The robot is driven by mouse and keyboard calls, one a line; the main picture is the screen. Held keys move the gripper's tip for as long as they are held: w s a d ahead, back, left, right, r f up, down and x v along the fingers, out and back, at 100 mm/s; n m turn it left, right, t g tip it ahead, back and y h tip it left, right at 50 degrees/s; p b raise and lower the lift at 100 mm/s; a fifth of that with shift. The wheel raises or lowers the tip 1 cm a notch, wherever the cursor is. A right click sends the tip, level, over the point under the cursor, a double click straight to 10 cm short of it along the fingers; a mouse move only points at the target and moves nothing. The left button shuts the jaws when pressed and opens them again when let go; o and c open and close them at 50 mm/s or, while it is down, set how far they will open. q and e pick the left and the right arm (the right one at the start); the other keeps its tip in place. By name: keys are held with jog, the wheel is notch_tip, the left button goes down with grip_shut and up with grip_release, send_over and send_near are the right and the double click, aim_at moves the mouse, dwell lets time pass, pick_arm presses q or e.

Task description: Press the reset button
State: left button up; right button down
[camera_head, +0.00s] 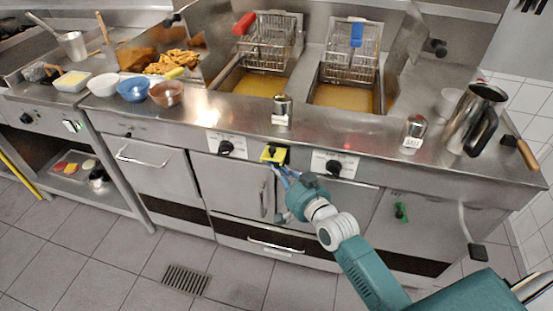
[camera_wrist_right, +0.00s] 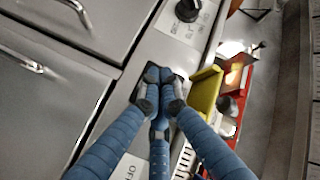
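A small yellow housing (camera_head: 274,153) sits on the fryer's front panel between two black knobs. It also shows in the wrist view as a tilted yellow flap (camera_wrist_right: 206,89) with a dark base beside it. No button face can be made out; the fingers cover part of the dark base. My right gripper (camera_head: 282,174) is just below the housing in the head view. In the wrist view its blue fingers (camera_wrist_right: 162,80) are drawn together at the tips, with nothing seen between them, close to the dark base. Contact cannot be told. My left gripper is not in view.
A left knob (camera_head: 226,147) and a right knob (camera_head: 333,167) flank the housing. Above are two oil vats with baskets (camera_head: 265,42). A metal shaker (camera_head: 282,110), another shaker (camera_head: 414,131) and a steel jug (camera_head: 474,118) stand on the counter. The floor in front is clear.

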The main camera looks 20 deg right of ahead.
jog(key=shift+w+d, duration=0.1)
jog(key=shift+w, duration=0.1)
jog(key=shift+s, duration=0.1)
dwell(0.4)
jog(key=shift+s+a+p, duration=0.45)
jog(key=shift+s+p, duration=0.1)
jog(key=shift+s, duration=0.1)
jog(key=s+a+p, duration=0.1)
jog(key=s, duration=0.1)
jog(key=s+a+p, duration=0.1)
jog(key=s, duration=0.1)
jog(key=shift+a+p, duration=0.35)
jog(key=shift+a, duration=0.05)
dwell(0.6)
